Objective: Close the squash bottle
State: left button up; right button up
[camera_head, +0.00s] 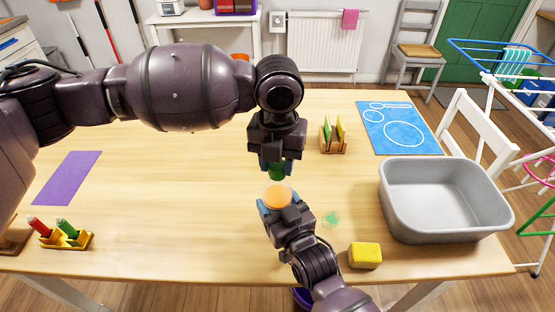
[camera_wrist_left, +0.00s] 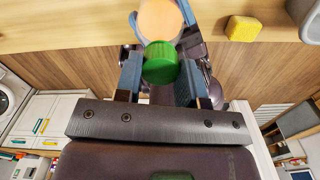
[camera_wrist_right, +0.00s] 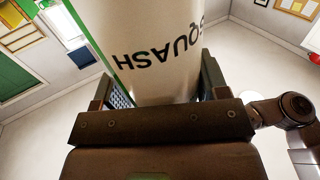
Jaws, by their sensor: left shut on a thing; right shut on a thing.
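The squash bottle (camera_head: 277,197) shows orange contents near the table's front middle. In the right wrist view its white label (camera_wrist_right: 155,45) reads SQUASH. My right gripper (camera_head: 281,201) is shut around the bottle's body. My left gripper (camera_head: 278,166) points down from above and is shut on a green cap (camera_head: 277,173). The cap also shows between the fingers in the left wrist view (camera_wrist_left: 160,63), beside the bottle's orange round (camera_wrist_left: 160,20). The cap is just over or slightly behind the bottle's top; I cannot tell whether they touch.
A yellow sponge (camera_head: 365,255) and a small green mark (camera_head: 331,219) lie right of my right gripper. A grey basin (camera_head: 395,215) stands at the right.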

pick_arm(q)
jog(key=m, duration=0.5)
jog(key=shift+m, duration=0.4)
jog(key=m, duration=0.6)
jog(key=o, duration=0.9)
jog(key=shift+r, duration=2.25)
jog(key=shift+f, duration=0.1)
jog(key=shift+c, duration=0.4)
